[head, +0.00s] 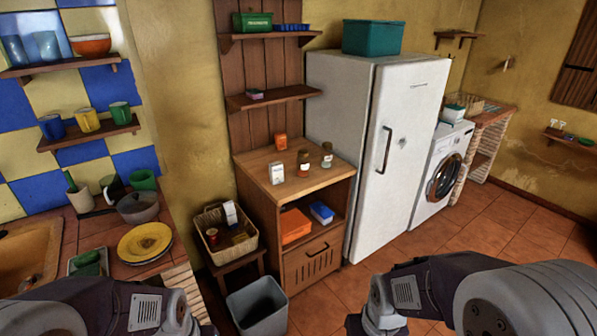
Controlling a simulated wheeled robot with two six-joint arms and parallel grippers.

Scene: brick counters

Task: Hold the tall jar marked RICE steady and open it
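Two small jars with dark lids stand upright on top of the wooden cabinet: one jar (303,164) near the middle of the top and another jar (327,156) to its right. Each seems to bear a pale label, but the lettering is too small to read, so I cannot tell which is marked RICE. Both appear closed. My left and right arm links show at the bottom left and bottom right, far from the jars. Neither gripper's fingers show in the head view.
A white fridge (405,150) stands right of the cabinet. A grey bin (258,307) and a basket (208,247) on a stool are in front and left.

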